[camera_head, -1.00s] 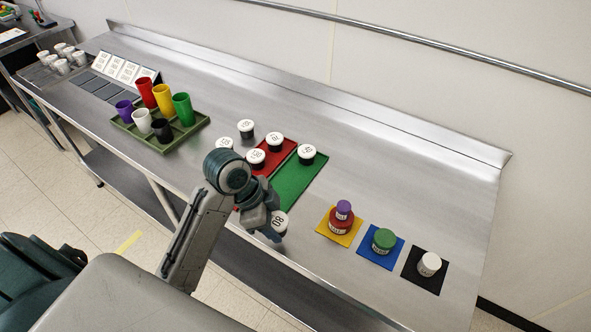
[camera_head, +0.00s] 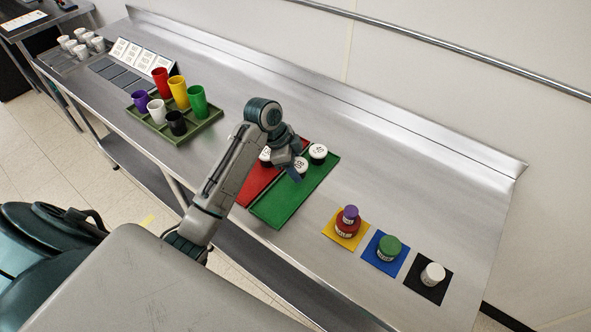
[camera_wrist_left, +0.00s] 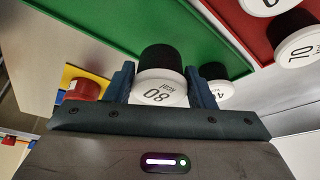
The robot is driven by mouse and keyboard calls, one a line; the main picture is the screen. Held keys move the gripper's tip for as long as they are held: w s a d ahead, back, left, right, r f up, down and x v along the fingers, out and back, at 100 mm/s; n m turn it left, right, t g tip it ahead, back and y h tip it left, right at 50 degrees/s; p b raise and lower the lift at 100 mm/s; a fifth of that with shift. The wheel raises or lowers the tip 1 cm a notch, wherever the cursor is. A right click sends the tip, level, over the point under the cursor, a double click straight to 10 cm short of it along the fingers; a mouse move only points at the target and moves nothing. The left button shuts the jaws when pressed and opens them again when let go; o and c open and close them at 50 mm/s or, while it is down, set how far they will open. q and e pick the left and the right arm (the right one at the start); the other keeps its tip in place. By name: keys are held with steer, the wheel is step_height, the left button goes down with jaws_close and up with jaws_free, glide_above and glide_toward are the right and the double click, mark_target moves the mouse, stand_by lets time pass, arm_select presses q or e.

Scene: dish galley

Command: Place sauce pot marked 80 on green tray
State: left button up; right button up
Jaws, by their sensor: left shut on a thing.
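The white-lidded sauce pot marked 80 (camera_head: 301,164) is between the fingers of my left gripper (camera_head: 296,172). In the left wrist view the pot (camera_wrist_left: 158,90) shows its "80" label and dark body, with a finger on each side. It is over the back half of the green tray (camera_head: 278,207); I cannot tell whether it touches the tray. Another white-lidded pot (camera_head: 318,150) stands at the green tray's back end, close beside it. My right gripper is not in view.
A red tray (camera_head: 256,185) with white-lidded pots, partly hidden by my arm, adjoins the green tray's left. The green tray's front half is clear. Yellow (camera_head: 338,238), blue (camera_head: 374,258) and black (camera_head: 417,285) mats with pots lie right. A cup tray (camera_head: 204,128) stands left.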

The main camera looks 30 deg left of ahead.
arm_select(q)
steer(key=shift+f+p, duration=0.3)
step_height(320, 180, down, 2)
steer(key=shift+f+p, duration=0.15)
steer(key=shift+p, duration=0.45)
steer(key=shift+f, duration=0.3)
steer(key=shift+f, duration=0.15)
steer(key=o, duration=1)
